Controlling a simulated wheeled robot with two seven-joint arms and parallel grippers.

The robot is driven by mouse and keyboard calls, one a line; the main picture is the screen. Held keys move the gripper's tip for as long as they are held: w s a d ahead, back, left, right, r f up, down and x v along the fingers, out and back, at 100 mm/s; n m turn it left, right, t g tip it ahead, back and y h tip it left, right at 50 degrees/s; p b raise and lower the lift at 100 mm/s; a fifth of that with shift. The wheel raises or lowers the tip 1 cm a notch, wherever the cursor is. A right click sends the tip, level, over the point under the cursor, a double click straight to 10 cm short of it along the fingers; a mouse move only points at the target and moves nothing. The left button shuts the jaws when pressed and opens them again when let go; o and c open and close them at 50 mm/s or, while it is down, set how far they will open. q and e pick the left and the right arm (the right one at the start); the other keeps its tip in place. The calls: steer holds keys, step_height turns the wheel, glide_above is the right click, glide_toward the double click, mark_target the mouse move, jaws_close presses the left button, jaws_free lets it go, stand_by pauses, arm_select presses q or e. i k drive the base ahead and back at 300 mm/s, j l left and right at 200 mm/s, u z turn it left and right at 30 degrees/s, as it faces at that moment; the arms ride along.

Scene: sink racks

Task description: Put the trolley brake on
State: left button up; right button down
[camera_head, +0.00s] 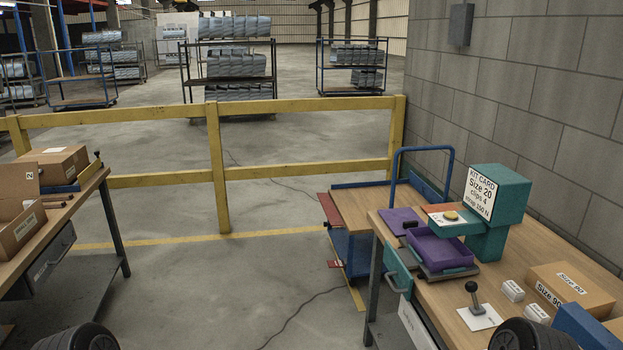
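The trolley (368,209) stands on the floor at the right of the middle, behind the right workbench. It has a wooden top, a blue frame and an arched blue push handle (424,149). A red strip (329,209) runs along its left edge. A small red tab (335,263) sticks out low on its left side, near the floor; it may be the brake pedal, but its position is too small to read. The bench hides the trolley's lower right part. Neither gripper is in view; only dark rounded parts of my arms show at the bottom edge.
The right workbench (465,312) holds a purple tray (440,250), a teal stand with a kit card (497,206), a black-knobbed lever (474,297) and boxes. A left bench (85,196) holds cartons. A yellow rail (216,168) crosses behind. Floor between benches is clear except a cable (296,313).

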mark_target(332, 263)
steer(key=i, duration=3.8)
steer(key=u, duration=0.85)
